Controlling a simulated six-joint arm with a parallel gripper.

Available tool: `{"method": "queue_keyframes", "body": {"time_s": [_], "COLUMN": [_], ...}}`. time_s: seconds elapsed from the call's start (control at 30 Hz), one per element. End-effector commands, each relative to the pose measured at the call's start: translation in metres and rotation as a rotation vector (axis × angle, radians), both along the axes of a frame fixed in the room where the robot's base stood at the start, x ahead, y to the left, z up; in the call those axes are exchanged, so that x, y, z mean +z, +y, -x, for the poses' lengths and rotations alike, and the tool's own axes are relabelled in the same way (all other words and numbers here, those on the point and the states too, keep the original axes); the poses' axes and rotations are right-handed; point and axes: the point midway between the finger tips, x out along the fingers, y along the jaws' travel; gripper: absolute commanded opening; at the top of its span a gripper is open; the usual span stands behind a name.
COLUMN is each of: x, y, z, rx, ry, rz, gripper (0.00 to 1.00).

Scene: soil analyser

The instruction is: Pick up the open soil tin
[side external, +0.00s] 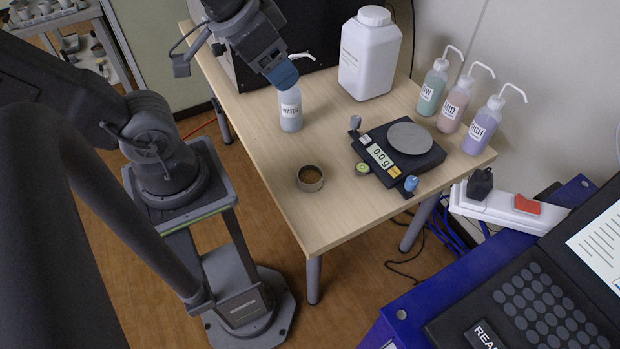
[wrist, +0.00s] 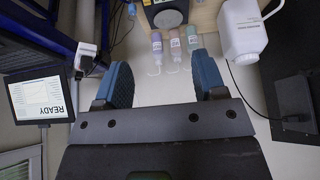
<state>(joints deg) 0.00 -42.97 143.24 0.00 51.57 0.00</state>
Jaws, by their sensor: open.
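The open soil tin (side external: 310,179) is a small round metal tin with brown soil in it. It stands upright on the wooden table (side external: 268,150) near its front left edge in the side view. My gripper (side external: 284,76) is above the far left part of the table, beside the top of the water bottle, well away from the tin. The wrist view shows the two blue fingers of my gripper (wrist: 162,82) apart with nothing between them. The tin does not show in the wrist view.
A water bottle (side external: 291,110) stands close below my gripper. A big white jug (side external: 370,55) stands behind. A scale (side external: 428,165) reading 0.0g sits right of the tin, with a small green-yellow round item (side external: 362,168) between. Several wash bottles (side external: 457,100) line the back right. Table around the tin is clear.

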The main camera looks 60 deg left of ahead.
Motion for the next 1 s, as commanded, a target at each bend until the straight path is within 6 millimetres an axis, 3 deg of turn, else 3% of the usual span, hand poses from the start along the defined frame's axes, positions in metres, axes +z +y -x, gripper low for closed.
{"method": "queue_keyframes", "body": {"time_s": [0.27,0.57,0.77,1.0], "x": [0.000,-0.003,-0.033,-0.102], "y": [0.000,0.001,0.006,0.018], "z": [0.000,-0.003,-0.030,-0.067], "rx": [0.000,0.029,0.336,0.963], "ry": [0.000,0.011,0.104,0.241], "rz": [0.000,0.013,0.147,0.343], "gripper": [0.91,0.93,0.93,0.93]}}
